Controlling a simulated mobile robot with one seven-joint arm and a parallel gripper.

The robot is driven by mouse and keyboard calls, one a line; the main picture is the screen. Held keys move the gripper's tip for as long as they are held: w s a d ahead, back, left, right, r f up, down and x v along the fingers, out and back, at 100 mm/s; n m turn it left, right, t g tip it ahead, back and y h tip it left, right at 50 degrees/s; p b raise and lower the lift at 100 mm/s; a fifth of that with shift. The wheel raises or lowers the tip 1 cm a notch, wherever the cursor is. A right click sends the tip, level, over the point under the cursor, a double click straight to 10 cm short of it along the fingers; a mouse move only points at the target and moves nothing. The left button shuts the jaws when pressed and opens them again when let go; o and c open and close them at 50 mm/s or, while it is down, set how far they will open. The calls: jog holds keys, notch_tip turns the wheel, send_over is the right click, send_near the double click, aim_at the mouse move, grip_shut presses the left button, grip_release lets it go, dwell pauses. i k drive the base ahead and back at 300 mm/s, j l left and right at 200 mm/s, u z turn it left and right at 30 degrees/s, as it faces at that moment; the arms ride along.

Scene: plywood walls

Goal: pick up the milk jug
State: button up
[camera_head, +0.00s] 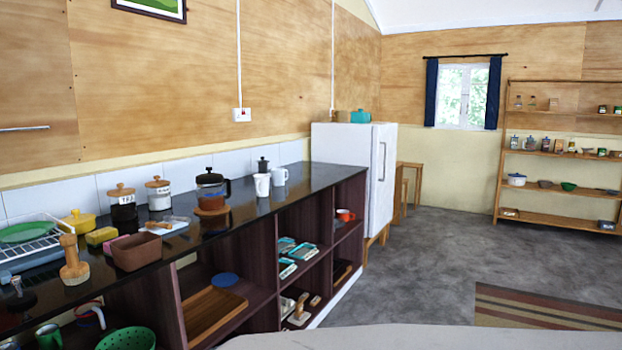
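I cannot tell for certain which vessel is the milk jug. A white vessel with a handle on its right (280,176) stands upright on the dark counter (330,173). A white handleless-looking cup (262,186) stands just in front and to the left of it. Both are small in the picture, and their contents are hidden. My gripper is not in view.
A glass coffee press (211,190) stands left of the white vessels, with a dark moka pot (262,165) behind them. Canisters (158,194) and a brown box (136,251) are farther left. A white fridge (350,160) stands beyond the counter. Grey floor (430,250) is open at right.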

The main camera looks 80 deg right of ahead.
aim_at(278, 174)
jog(key=z, duration=2.3)
